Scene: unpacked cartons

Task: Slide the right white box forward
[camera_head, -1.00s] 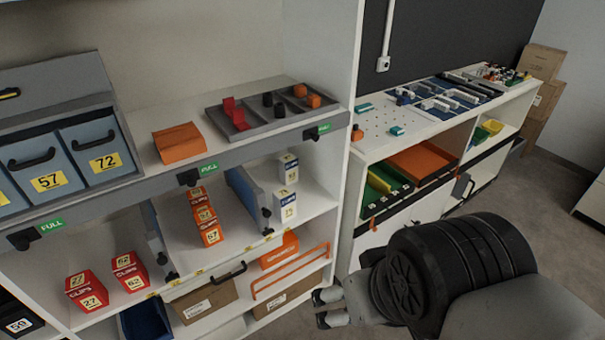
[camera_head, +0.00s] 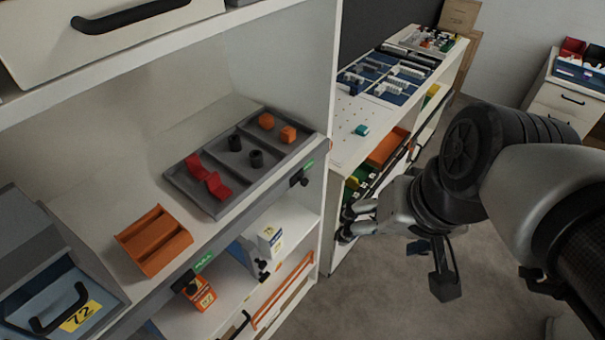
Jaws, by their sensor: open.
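A white box (camera_head: 270,239) with a yellow and dark label stands on the shelf level below the grey tray, near the right end of the shelf unit. A second white box is not clearly distinguishable now. My gripper (camera_head: 352,221) is open and empty, to the right of the white box, outside the shelf unit. It is in front of the low cabinet with the pegboard top, fingers pointing left. It is apart from the white box.
A grey tray (camera_head: 215,197) with red, black and orange pieces and an orange holder (camera_head: 153,240) are on the level above. The shelf's white side panel (camera_head: 331,130) stands between the white box and the cabinet (camera_head: 349,125). An orange rail (camera_head: 287,288) runs below. Floor is free at right.

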